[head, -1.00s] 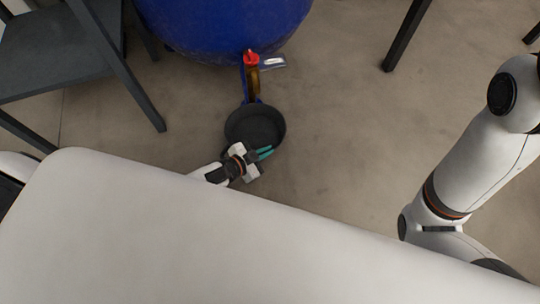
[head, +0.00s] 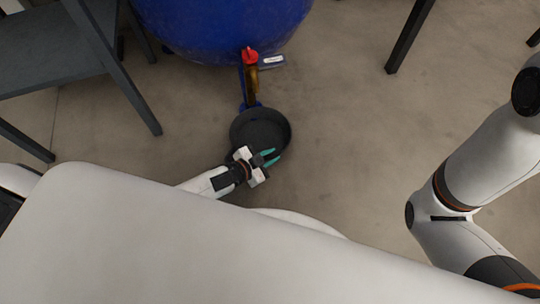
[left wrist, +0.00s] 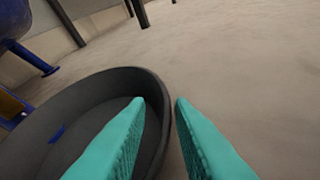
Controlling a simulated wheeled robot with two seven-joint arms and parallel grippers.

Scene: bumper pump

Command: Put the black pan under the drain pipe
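The black pan (head: 259,128) lies on the floor in the head view, with its far rim by the lower end of the drain pipe (head: 251,88), which has a red valve (head: 250,55) on top. Whether the pan is under the outlet I cannot tell. My left gripper (head: 270,157) is at the pan's near right rim. In the left wrist view its teal fingers (left wrist: 159,100) stand apart on either side of the rim of the pan (left wrist: 92,88), one inside and one outside. A gap shows between them. My right gripper is out of the head view.
A big blue tank (head: 220,25) stands behind the pipe. A small flat object (head: 272,61) is beside the valve. A dark chair (head: 55,50) stands at the left, and a dark leg (head: 408,38) at the upper right. The floor right of the pan is clear.

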